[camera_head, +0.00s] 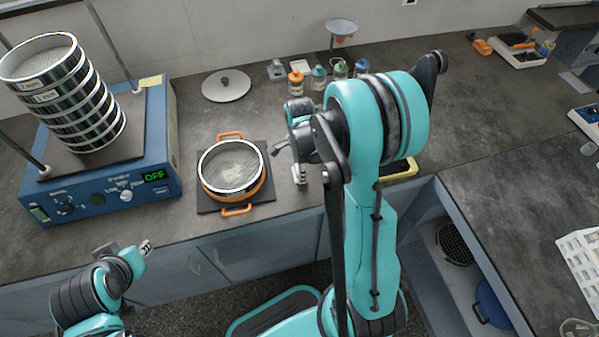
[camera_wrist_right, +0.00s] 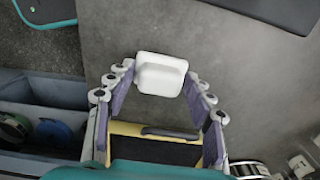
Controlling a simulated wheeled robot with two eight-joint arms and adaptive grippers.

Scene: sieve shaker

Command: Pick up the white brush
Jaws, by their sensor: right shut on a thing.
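The white brush (camera_wrist_right: 161,74) is seen in the right wrist view as a pale rounded block between the fingertips. My right gripper (camera_wrist_right: 160,80) is shut on it, with a finger on each side. In the head view my right gripper (camera_head: 299,174) shows only in part beside the arm, right of the sieve pan, and I cannot make out the brush clearly there. My left gripper (camera_head: 146,247) is at the lower left, in front of the counter edge and away from the brush. Its opening is too small to tell.
A yellow-edged tray (camera_wrist_right: 120,129) lies below the brush in the wrist view. In the head view, an orange-handled sieve pan (camera_head: 235,211) stands on a dark mat, left of my right arm. The blue shaker (camera_head: 95,197) carries stacked sieves (camera_head: 72,108). Small bottles (camera_head: 319,78) stand behind.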

